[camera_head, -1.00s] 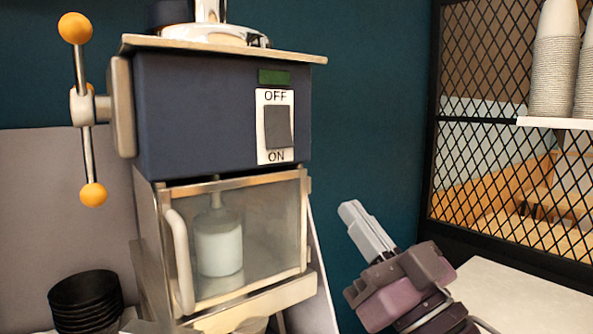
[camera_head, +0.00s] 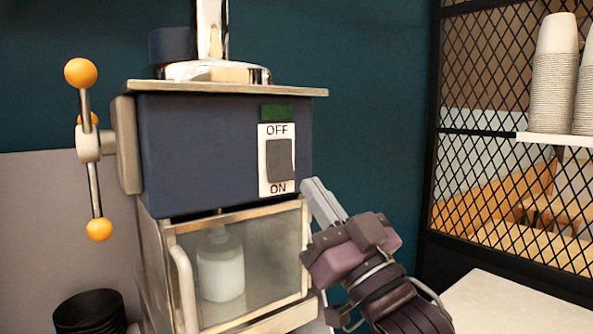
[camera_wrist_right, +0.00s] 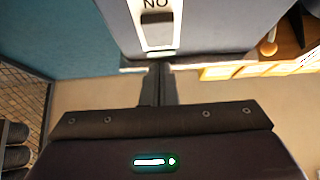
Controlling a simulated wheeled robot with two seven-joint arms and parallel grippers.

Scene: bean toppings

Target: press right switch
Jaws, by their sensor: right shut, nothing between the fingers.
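The right switch (camera_head: 279,160) is a grey rocker in a white plate marked OFF above and ON below. It sits on the front of the dark blue machine (camera_head: 210,155). My right gripper (camera_head: 308,182) is shut and empty, just to the right of and slightly below the switch plate. In the right wrist view the shut fingers (camera_wrist_right: 158,66) point towards the lower edge of the machine, below the plate (camera_wrist_right: 157,25). I cannot tell whether the fingertips touch the machine. My left gripper is not in view.
A clear-fronted cabinet (camera_head: 195,290) with a pale handle and a white container inside is below the switch. A lever with orange knobs (camera_head: 81,73) is at the left. Black bowls (camera_head: 90,312) stand lower left. A mesh partition (camera_head: 480,190) and stacked cups (camera_head: 553,80) are at the right.

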